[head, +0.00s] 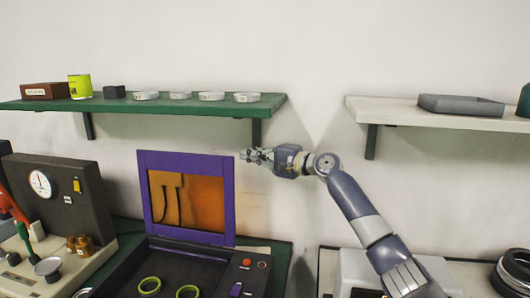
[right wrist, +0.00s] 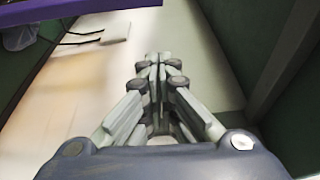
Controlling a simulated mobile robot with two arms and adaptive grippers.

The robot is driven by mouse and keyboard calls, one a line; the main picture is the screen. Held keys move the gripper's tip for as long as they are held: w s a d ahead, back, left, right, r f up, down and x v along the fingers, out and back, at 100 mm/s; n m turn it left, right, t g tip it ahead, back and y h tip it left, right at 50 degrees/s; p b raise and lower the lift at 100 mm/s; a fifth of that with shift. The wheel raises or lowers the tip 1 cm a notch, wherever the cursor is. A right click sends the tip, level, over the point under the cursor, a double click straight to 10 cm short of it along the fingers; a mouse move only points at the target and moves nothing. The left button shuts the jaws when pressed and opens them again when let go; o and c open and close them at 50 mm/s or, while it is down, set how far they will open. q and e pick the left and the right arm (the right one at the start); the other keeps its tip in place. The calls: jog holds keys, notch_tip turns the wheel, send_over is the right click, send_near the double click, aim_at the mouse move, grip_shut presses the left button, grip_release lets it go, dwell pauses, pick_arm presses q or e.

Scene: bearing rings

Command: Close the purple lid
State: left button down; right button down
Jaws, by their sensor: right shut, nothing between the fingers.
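The purple lid (head: 234,208) stands raised and open at the back of a dark box, a purple frame around an orange translucent pane. A strip of its purple frame shows at the top left of the right wrist view (right wrist: 105,8). My right gripper (head: 243,155) is at the lid's upper right corner in the head view, its fingers pointing left. In the right wrist view its fingers (right wrist: 158,62) are together with nothing between them. I cannot tell whether it touches the lid. My left gripper is in neither view.
The dark box (head: 200,262) holds green rings (head: 150,285) and has a panel with a red button (head: 247,262). A green shelf (head: 200,107) with white rings (head: 211,96) hangs just above the gripper. A gauge machine (head: 60,195) stands left. A white shelf (head: 400,112) carries a grey tray (head: 460,106).

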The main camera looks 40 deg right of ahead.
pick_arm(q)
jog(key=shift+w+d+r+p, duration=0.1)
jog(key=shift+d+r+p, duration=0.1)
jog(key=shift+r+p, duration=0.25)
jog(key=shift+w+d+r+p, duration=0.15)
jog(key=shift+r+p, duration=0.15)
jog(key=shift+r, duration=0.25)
pick_arm(e)
jog(key=shift+s+a+r, duration=0.1)
jog(key=shift+s+a, duration=0.15)
jog(key=shift+a, duration=0.35)
jog(key=shift+s+a, duration=0.2)
jog(key=shift+a, duration=0.4)
jog(key=shift+s+a+r, duration=0.1)
jog(key=shift+s+a, duration=0.15)
jog(key=shift+a, duration=0.35)
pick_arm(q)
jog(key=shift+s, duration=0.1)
pick_arm(e)
jog(key=shift+a, duration=0.1)
